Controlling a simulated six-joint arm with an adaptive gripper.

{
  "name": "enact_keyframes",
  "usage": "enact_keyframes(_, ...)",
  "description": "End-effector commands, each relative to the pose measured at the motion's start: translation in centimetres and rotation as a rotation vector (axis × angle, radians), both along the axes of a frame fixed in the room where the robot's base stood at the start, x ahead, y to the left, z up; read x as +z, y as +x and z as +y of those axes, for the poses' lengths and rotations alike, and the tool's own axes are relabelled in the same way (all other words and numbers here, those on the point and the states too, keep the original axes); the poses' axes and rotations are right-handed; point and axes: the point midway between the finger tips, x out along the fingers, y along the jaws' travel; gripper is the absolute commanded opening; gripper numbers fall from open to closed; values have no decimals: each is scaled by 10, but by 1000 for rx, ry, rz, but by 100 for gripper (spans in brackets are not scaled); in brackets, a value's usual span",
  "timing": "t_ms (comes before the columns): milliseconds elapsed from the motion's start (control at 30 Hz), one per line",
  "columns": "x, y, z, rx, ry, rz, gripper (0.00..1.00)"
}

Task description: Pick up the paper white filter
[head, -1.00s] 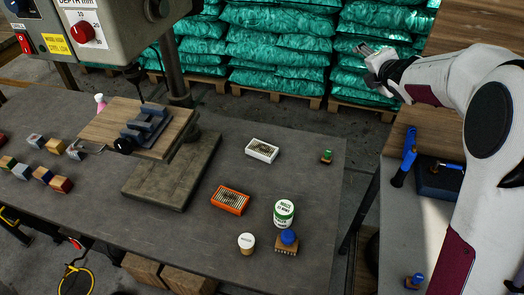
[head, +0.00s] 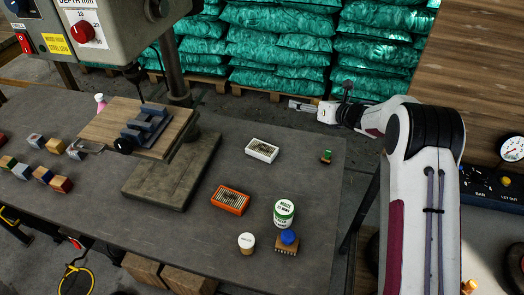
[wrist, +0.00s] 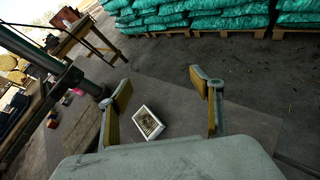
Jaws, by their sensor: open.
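The white filter (head: 262,150) is a small rectangular block with a white frame and a darker, patterned inside. It lies on the grey workbench (head: 300,180), near its back edge. It also shows in the wrist view (wrist: 148,122), lying between and beyond the fingers. My gripper (head: 299,105) is open and empty. It is in the air above and behind the filter, to its right, and apart from it. In the wrist view my gripper (wrist: 162,92) shows both yellow-padded fingers spread wide.
An orange-framed filter (head: 231,200), a white-and-green tin (head: 284,213), a pale-lidded jar (head: 246,243) and a blue-knobbed brush (head: 288,241) stand nearer. A small green-topped item (head: 326,157) is right of the white filter. A drill press with a wooden table (head: 140,128) stands left.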

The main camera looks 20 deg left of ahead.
Motion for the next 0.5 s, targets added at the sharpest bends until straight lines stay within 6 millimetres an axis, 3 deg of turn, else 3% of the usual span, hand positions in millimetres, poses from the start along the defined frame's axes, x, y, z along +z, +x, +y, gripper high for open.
enact_keyframes(100, -32, -9, 16, 105, -38, -40, 65)
enact_keyframes(500, -127, -59, 59, 454, -116, -194, 65)
